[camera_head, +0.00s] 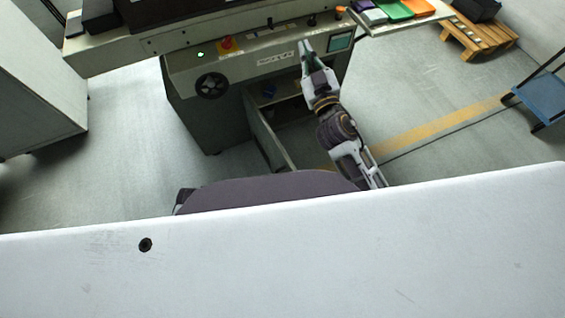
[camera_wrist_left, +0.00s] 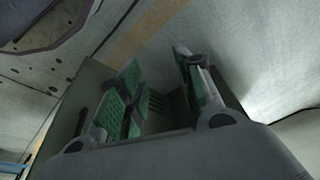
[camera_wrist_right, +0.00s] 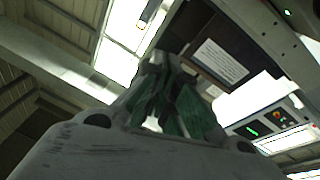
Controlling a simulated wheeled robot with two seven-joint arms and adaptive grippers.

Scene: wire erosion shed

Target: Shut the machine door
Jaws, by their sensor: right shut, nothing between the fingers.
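The machine (camera_head: 205,120) stands ahead, with a control panel along its front. Below the panel, a grey door (camera_head: 266,135) stands swung out from a dark open compartment (camera_head: 290,105). My right gripper (camera_head: 305,46) is shut and empty, raised in front of the panel to the right of the door; its closed green-padded fingers also show in the right wrist view (camera_wrist_right: 168,95). My left gripper (camera_wrist_left: 158,88) shows only in its wrist view, fingers apart and nothing between them. A grey-green panel lies behind its fingers; I cannot tell whether it is the door.
The control panel carries a red stop button (camera_head: 226,43), a black handwheel (camera_head: 211,85) and a small screen (camera_head: 340,42). Coloured bins (camera_head: 393,10) sit on a shelf at upper right. A wooden pallet (camera_head: 478,38) and a blue cart (camera_head: 545,98) stand right. Floor left of the machine is clear.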

